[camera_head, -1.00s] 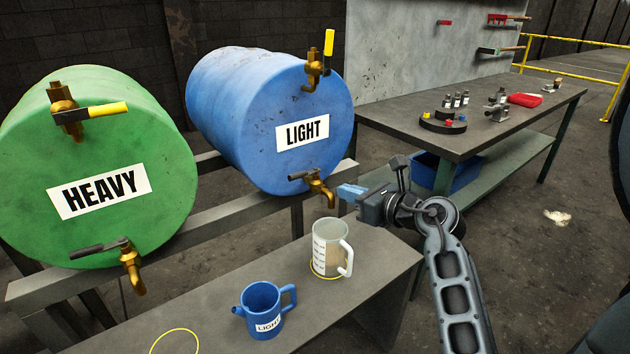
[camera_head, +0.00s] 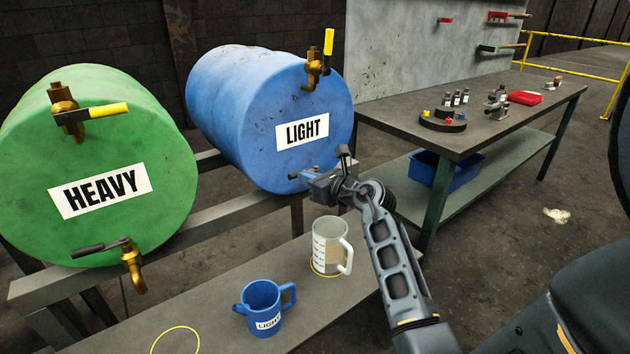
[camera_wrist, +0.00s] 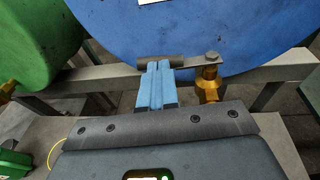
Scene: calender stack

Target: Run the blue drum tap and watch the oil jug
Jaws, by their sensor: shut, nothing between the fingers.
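The blue drum (camera_head: 255,110), labelled LIGHT, lies on a rack. Its lower brass tap (camera_wrist: 209,88) has a dark handle (camera_wrist: 150,62) that points left. My gripper (camera_head: 308,174) is at this tap. In the wrist view its blue fingers (camera_wrist: 156,70) are closed together, with their tips at the handle; whether they touch is unclear. In the head view my gripper hides most of the tap and its spout. The clear measuring jug (camera_head: 326,232) stands upright below, on a yellow ring. Its lower part looks tan; the exact level is unclear, and I see no stream.
A blue LIGHT can (camera_head: 262,304) stands on the bench (camera_head: 225,290) left of the jug. A green HEAVY drum (camera_head: 100,185) lies further left. The blue drum's upper tap (camera_head: 315,68) has a yellow handle. A workbench (camera_head: 480,140) stands behind right.

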